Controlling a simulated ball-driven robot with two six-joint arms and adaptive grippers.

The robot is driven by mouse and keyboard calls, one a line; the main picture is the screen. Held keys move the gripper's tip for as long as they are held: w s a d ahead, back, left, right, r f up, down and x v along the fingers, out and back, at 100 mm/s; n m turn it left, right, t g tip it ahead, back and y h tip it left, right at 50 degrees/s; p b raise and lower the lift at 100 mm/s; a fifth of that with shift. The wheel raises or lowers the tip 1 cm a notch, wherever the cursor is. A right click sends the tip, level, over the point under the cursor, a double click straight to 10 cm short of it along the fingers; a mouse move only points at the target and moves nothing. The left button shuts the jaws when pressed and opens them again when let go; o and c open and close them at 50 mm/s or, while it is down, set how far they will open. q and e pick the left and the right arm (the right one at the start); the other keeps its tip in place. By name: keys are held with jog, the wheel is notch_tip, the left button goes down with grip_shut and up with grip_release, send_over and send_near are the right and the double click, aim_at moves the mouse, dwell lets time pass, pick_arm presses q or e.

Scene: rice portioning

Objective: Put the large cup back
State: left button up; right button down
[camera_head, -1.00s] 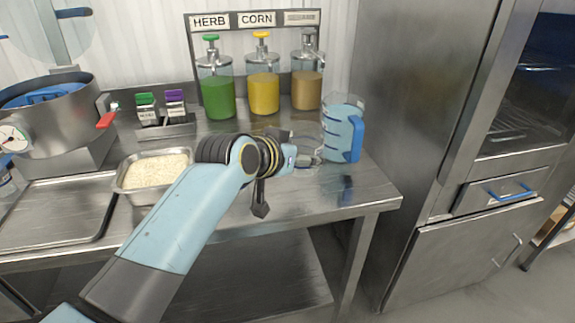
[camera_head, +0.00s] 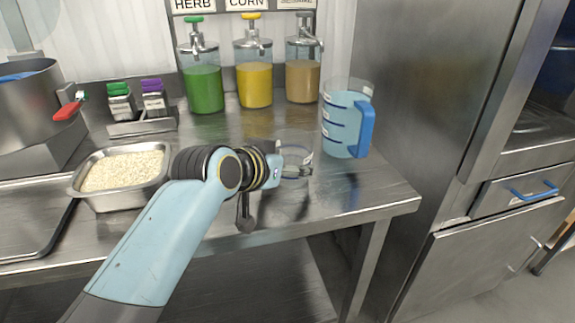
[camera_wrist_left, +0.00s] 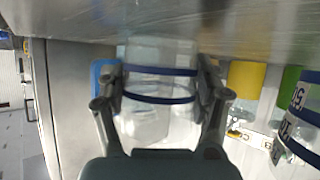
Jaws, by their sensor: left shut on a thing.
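A clear cup with dark blue bands (camera_head: 295,150) is near the right part of the steel counter, in front of the dispensers. My left gripper (camera_head: 284,165) is shut on its side. In the left wrist view the clear cup (camera_wrist_left: 160,113) sits between the two fingers of my left gripper (camera_wrist_left: 160,88). The cup looks upright in the head view. I cannot tell if its base touches the counter. My right gripper is in neither view.
A blue-handled measuring jug (camera_head: 340,125) stands close behind and right of the cup. Green (camera_head: 204,88), yellow (camera_head: 254,85) and tan (camera_head: 302,82) dispensers stand behind. A rice pan (camera_head: 110,202) is left. Bare counter (camera_head: 360,190) lies right, before its edge.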

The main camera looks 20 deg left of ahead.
pick_arm(q)
jog(key=shift+f, duration=0.2)
jog(key=o, duration=1.1)
jog(key=shift+w, duration=0.1)
jog(key=shift+o, duration=0.4)
jog(key=shift+r, duration=0.2)
jog(key=v, duration=1.2)
jog(key=shift+p, duration=0.4)
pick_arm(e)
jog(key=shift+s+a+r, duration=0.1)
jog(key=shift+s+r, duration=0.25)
